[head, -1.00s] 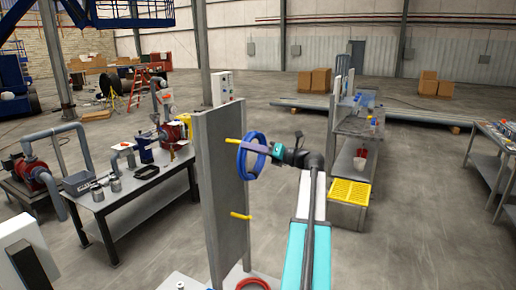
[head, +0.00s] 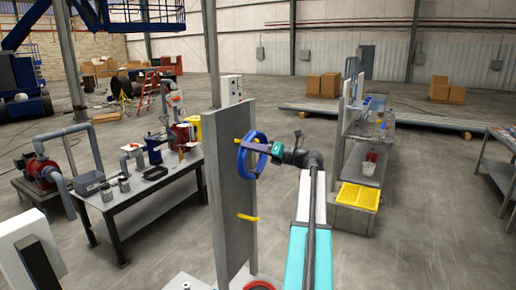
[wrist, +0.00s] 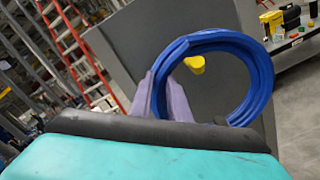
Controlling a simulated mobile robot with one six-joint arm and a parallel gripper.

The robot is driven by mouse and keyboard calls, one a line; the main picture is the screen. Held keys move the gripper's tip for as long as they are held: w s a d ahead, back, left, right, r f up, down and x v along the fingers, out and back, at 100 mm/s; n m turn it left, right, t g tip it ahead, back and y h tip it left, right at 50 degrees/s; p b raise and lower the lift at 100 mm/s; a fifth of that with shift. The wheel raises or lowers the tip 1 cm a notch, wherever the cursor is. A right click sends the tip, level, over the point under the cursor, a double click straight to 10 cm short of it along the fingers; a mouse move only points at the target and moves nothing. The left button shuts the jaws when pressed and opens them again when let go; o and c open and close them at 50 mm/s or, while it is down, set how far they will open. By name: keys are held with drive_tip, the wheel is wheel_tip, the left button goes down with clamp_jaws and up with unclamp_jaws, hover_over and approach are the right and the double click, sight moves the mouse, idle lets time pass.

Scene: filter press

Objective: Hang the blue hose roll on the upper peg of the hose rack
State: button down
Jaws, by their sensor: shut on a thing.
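The blue hose roll (head: 264,160) is held upright in front of the tall grey hose rack (head: 230,190). My gripper (head: 254,148) is shut on the roll's side; in the wrist view its purple fingers (wrist: 165,92) pinch the left of the blue ring (wrist: 262,80). The yellow upper peg (head: 239,141) sticks out of the rack at the roll's height. In the wrist view the peg's end (wrist: 195,64) shows inside the ring's opening, just under its upper left rim. I cannot tell whether the peg passes through the ring. The yellow lower peg (head: 248,217) is bare.
A red ring (head: 260,285) lies at the rack's foot. A workbench (head: 150,205) with pump parts stands left of the rack. A yellow-topped stand (head: 358,197) and a grey bench (head: 372,130) stand to the right.

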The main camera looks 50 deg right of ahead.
drive_tip(key=shift+b+x, duration=0.45)
drive_tip(key=shift+x, duration=0.85)
drive_tip(key=shift+w+a+f+p, duration=0.2)
drive_tip(key=shift+w+f+p, duration=0.25)
drive_tip(key=shift+p, duration=0.1)
drive_tip(key=shift+f, duration=0.1)
drive_tip(key=c, duration=1.6)
unclamp_jaws()
drive_tip(key=shift+f, duration=0.1)
drive_tip(key=b+v, duration=0.2)
drive_tip(key=v, duration=0.5)
drive_tip(key=b+v, duration=0.2)
drive_tip(key=v, duration=0.5)
drive_tip(key=shift+a+r+b, duration=0.1)
drive_tip(key=shift+r+b, duration=0.15)
drive_tip(key=shift+b, duration=0.1)
